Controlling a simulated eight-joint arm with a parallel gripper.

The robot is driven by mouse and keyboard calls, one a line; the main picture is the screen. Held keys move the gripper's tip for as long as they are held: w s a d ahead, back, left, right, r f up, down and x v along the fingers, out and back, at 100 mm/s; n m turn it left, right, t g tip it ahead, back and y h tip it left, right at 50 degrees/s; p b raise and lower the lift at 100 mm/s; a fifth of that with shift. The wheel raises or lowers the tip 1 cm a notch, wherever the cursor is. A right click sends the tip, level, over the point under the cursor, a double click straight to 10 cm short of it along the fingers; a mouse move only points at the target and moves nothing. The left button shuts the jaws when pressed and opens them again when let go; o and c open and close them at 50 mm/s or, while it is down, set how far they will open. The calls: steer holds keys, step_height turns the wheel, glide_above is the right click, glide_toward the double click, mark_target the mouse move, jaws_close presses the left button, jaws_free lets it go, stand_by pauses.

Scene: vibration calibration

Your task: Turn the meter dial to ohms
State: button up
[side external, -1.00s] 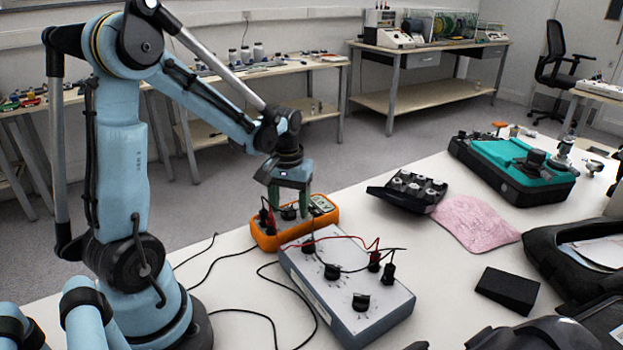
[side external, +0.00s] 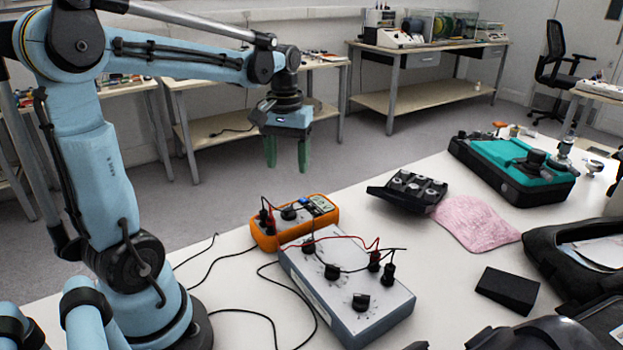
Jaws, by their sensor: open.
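The orange meter (side external: 325,221) lies on the white table with its face up. Its black dial (side external: 289,213) sits in the middle of the face, between the display end and the plugged leads. The dial's pointer and markings are too small to read. My gripper (side external: 287,168) is open and empty, pointing down. It hangs clear above the meter, with a gap between its green fingertips and the dial. Nothing hides the dial now.
A grey box (side external: 345,325) with black knobs stands just in front of the meter, joined by red and black leads (side external: 352,240). Black cables loop over the table to the left. A black tray (side external: 408,190), a pink cloth (side external: 475,223) and a black wedge (side external: 507,290) lie to the right.

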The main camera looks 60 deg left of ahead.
steer(key=shift+r, duration=0.35)
steer(key=shift+d, duration=0.1)
steer(key=shift+c, duration=1.4)
steer(key=d+f+y, duration=0.1)
steer(key=d, duration=0.1)
steer(key=w+d+f+y, duration=0.1)
steer(key=d, duration=0.1)
steer(key=d+g+y, duration=0.1)
steer(key=d, duration=0.1)
steer(key=shift+w+d+f, duration=0.1)
steer(key=shift+w+f, duration=0.25)
steer(key=shift+f, duration=0.05)
jaws_close()
steer(key=n+y, duration=0.1)
steer(key=y, duration=0.3)
glide_toward(293, 217)
steer(key=shift+t, duration=0.4)
steer(key=f, duration=0.2)
steer(key=w+f, duration=0.1)
steer(key=f, duration=0.2)
steer(key=shift+w+a+f, duration=0.3)
steer(key=shift+w+a, duration=0.05)
steer(key=shift+w, duration=0.05)
steer(key=shift+s+a+r, duration=0.1)
steer(key=shift+s+a, duration=0.75)
steer(key=shift+a, duration=0.05)
steer(key=shift+s+a, duration=0.45)
steer(key=shift+a, duration=0.1)
